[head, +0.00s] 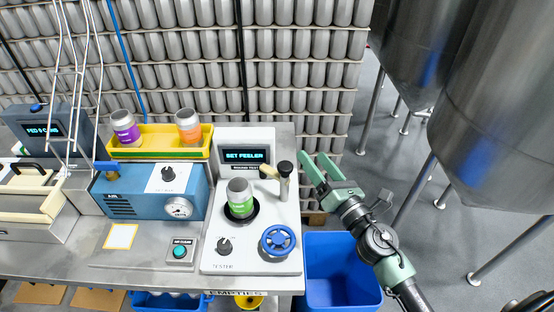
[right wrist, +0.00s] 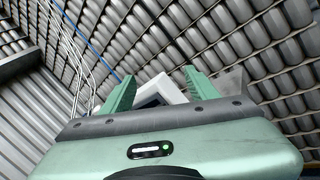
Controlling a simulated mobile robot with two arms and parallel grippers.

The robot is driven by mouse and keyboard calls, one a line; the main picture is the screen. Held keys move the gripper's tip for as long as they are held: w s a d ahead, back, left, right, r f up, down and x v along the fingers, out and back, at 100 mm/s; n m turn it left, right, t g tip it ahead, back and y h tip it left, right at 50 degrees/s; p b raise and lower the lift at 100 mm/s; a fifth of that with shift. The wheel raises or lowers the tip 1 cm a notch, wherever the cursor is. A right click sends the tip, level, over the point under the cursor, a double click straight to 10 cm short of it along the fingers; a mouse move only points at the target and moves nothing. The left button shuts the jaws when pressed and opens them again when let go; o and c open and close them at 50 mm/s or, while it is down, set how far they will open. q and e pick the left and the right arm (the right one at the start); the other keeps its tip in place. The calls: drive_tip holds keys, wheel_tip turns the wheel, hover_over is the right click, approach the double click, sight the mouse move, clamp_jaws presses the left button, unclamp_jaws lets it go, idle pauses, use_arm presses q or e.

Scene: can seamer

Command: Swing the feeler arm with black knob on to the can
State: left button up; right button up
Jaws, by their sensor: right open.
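The feeler (head: 284,187) is a grey post with a black knob (head: 285,168) on top, at the right side of the white tester (head: 210,262). A short cream arm (head: 268,172) points from it to the left, toward the can. The can (head: 241,199), silver with a green label, stands in a dark round seat on the tester; the arm's tip appears apart from it. My right gripper (head: 311,155) is open and empty, just right of the knob. Its two green fingers also show in the right wrist view (right wrist: 160,82), with a white box corner beyond them. My left gripper is out of view.
A blue handwheel (head: 278,240) and a small black knob (head: 224,245) sit at the tester's front. A display (head: 245,155) reads "SET FEELER". A blue bin (head: 342,265) stands below the table's right end. A yellow tray (head: 155,153) holds two cans behind a blue gauge box (head: 130,195).

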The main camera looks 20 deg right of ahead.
sight(291, 169)
drive_tip(key=a+f+n+g+y, duration=0.1)
drive_tip(key=n, duration=0.2)
drive_tip(key=a+f+n+g+y, duration=0.1)
drive_tip(key=n+y, duration=0.1)
drive_tip(key=n, duration=0.1)
drive_tip(key=a+f+n+g+y, duration=0.1)
drive_tip(key=a+f+n, duration=0.1)
drive_tip(key=n, duration=0.1)
drive_tip(key=shift+w+n+g+y, duration=0.3)
drive_tip(key=shift+w, duration=0.1)
drive_tip(key=p+x, duration=0.2)
drive_tip(key=x, duration=0.4)
drive_tip(key=shift+w+a, duration=0.1)
drive_tip(key=shift+a, duration=0.05)
drive_tip(key=shift+w+a+f, duration=0.1)
drive_tip(key=shift+w+a, duration=0.2)
drive_tip(key=shift+w, duration=0.2)
clamp_jaws()
